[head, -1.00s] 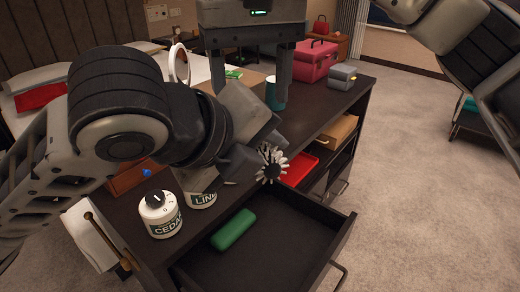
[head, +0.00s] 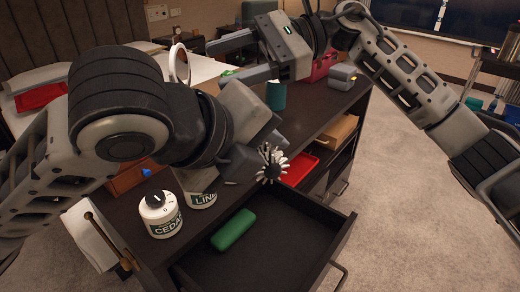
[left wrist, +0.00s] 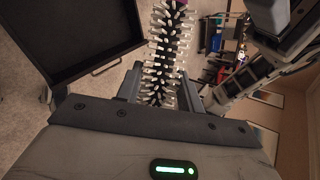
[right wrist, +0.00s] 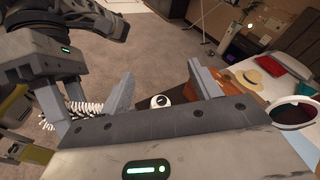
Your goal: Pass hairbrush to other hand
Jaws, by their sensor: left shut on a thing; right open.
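The hairbrush (head: 271,165), with pale bristles around a dark core, is seen nearly end-on in the head view, above the open drawer. My left gripper (head: 262,143) is shut on it. In the left wrist view the hairbrush (left wrist: 165,55) extends up the picture from between the fingers (left wrist: 160,95). My right gripper (head: 222,60) is open and empty, above the far part of the counter, fingers pointing left in the head view. In the right wrist view the hairbrush (right wrist: 85,112) shows at the left, partly hidden behind a finger of the open right gripper (right wrist: 160,85).
An open drawer (head: 290,240) holds a green case (head: 233,230). White canisters (head: 160,215) stand on the dark counter (head: 320,115) near my left arm. A teal cup (head: 276,95), a pink case (head: 323,66) and a grey box (head: 341,77) stand farther back.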

